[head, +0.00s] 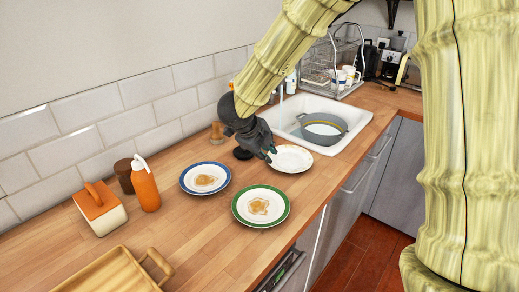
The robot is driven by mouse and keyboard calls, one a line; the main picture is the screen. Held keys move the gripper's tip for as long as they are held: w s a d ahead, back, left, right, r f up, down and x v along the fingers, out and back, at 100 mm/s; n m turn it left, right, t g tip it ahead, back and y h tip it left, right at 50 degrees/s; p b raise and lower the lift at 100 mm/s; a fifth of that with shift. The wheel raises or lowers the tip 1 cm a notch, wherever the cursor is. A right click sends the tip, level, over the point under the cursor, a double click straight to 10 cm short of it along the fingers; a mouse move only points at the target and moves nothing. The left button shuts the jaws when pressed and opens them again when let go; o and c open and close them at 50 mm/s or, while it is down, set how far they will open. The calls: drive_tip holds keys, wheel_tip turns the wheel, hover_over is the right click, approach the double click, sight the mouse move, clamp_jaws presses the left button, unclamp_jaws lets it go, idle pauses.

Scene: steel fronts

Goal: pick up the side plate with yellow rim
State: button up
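A small pale plate (291,159) lies on the wooden counter just in front of the sink. Its rim looks whitish to cream, and I cannot make out a clear yellow band. My dark grey gripper (269,155) is at the left edge of this plate, fingers pointing down and right. It hides part of the plate's left rim. I cannot tell whether the fingers touch the plate or are apart or closed. A blue-rimmed plate (190,184) and a green-rimmed plate (243,217), both with brownish food remains, lie to the left and nearer.
The white sink (348,117) holds a grey pot (323,129). A dish rack (330,62) stands behind it. An orange bottle (145,185), a brown jar, an orange-topped container (101,209) and a wooden tray (99,279) stand left. Counter between tray and plates is clear.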

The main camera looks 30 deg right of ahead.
drive_tip(key=s, duration=0.1)
approach(276, 168)
drive_tip(key=shift+w+f, duration=0.35)
drive_tip(key=shift+w, duration=0.1)
drive_tip(key=shift+s+d+f, duration=0.15)
drive_tip(key=shift+d+f, duration=0.4)
drive_tip(key=shift+s+d+f, duration=0.15)
drive_tip(key=shift+d+f, duration=0.35)
drive_tip(key=shift+f, duration=0.05)
drive_tip(key=f, duration=0.1)
drive_tip(key=w+f, duration=0.1)
drive_tip(key=d+f, duration=0.1)
drive_tip(key=shift+w+d+p, duration=0.1)
drive_tip(key=shift+w+p, duration=0.2)
drive_tip(key=shift+p, duration=0.05)
drive_tip(key=shift+s+d+f, duration=0.15)
drive_tip(key=shift+d+f, duration=0.05)
drive_tip(key=shift+d, duration=0.05)
drive_tip(key=shift+f, duration=0.15)
clamp_jaws()
